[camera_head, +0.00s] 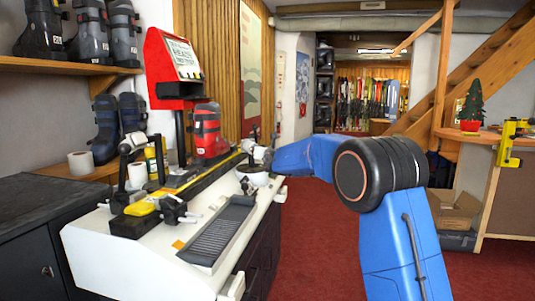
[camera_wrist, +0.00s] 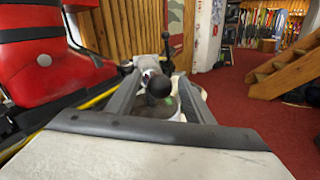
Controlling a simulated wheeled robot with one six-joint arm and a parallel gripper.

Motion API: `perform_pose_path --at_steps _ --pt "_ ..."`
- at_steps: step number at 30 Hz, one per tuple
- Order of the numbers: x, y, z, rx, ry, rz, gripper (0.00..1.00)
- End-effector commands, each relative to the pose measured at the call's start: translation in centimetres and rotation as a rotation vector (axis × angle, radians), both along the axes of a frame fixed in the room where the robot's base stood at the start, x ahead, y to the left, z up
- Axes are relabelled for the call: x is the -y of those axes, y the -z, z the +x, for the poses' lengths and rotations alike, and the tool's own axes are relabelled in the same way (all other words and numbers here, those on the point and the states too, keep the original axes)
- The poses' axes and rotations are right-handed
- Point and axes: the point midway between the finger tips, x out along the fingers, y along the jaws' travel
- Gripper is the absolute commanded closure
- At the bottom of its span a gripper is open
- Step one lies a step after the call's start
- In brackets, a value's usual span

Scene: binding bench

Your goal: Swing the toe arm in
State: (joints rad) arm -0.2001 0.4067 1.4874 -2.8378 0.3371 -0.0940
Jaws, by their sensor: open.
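A black ball knob (camera_wrist: 158,86) on a short stem, apparently the end of the toe arm, shows in the wrist view. My gripper (camera_wrist: 160,78) is open, with one grey finger on each side of the knob. I cannot tell whether either finger touches it. The red ski boot (camera_head: 208,131) stands upright on the bench in the head view; it also fills the left of the wrist view (camera_wrist: 40,55). In the head view my blue arm reaches in from the right, and the gripper is small and hard to make out near the bench's far end.
The white bench (camera_head: 135,265) carries a black clamp-like fixture (camera_head: 135,222) and a dark ribbed tray (camera_head: 220,230). Shelves with boots line the left wall. The red carpet (camera_head: 310,230) is open floor right of the bench.

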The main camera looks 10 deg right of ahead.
Motion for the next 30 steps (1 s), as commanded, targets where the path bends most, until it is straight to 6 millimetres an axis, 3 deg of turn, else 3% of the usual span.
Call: perform_pose_path --at_steps 24,30 --pt "1.4 -0.1 -13.3 0.0 -0.001 0.0 0.53" --pt "1.6 -0.1 -15.7 0.002 -0.001 0.0 0.53"
